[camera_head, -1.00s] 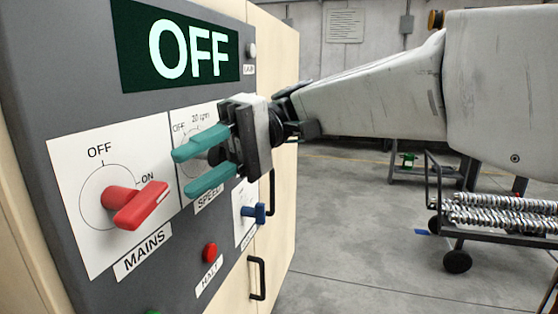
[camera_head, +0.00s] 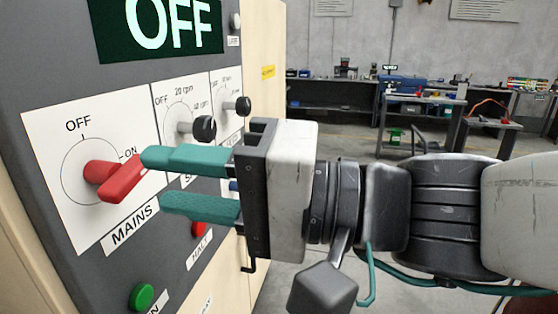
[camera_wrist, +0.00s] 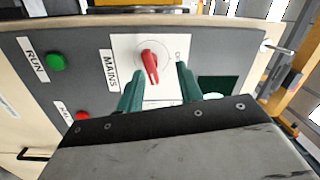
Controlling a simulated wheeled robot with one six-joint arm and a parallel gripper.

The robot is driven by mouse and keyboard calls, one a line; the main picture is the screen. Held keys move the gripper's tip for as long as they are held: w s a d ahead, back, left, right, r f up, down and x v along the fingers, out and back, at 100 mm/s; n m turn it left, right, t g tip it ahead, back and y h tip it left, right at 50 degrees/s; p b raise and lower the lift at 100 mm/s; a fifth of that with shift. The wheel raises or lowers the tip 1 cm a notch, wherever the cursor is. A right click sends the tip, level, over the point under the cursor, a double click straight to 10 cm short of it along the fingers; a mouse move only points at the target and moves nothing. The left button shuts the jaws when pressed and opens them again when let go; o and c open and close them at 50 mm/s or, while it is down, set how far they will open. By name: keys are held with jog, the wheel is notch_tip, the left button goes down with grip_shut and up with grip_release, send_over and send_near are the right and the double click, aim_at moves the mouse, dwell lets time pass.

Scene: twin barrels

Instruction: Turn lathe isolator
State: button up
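The red isolator handle (camera_head: 112,180) sits on the white MAINS plate (camera_head: 60,213), with OFF marked above it and ON to its upper right. Its grip points right, toward the ON side. It also shows in the wrist view (camera_wrist: 150,66), between my two fingers. My gripper (camera_head: 154,181) is open, with teal fingers spread and empty, in front of the handle's right end. The upper fingertip overlaps the handle's end in the head view; I cannot tell whether they touch. My gripper shows in the wrist view (camera_wrist: 158,78) too. The display (camera_head: 160,25) reads OFF.
Black knobs (camera_head: 204,128) stand right of the MAINS plate. A red HALT button (camera_head: 199,229) and a green button (camera_head: 142,296) lie lower on the grey panel. Benches (camera_head: 425,100) stand far behind on an open floor.

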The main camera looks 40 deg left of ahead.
aim_at(137, 178)
jog(key=shift+m+t, duration=0.3)
jog(key=shift+t, duration=0.4)
jog(key=a, duration=0.2)
jog(key=s+a+f, duration=0.1)
jog(key=a, duration=0.5)
jog(key=shift+s+f, duration=0.15)
jog(key=shift+s, duration=0.25)
jog(key=c, duration=0.8)
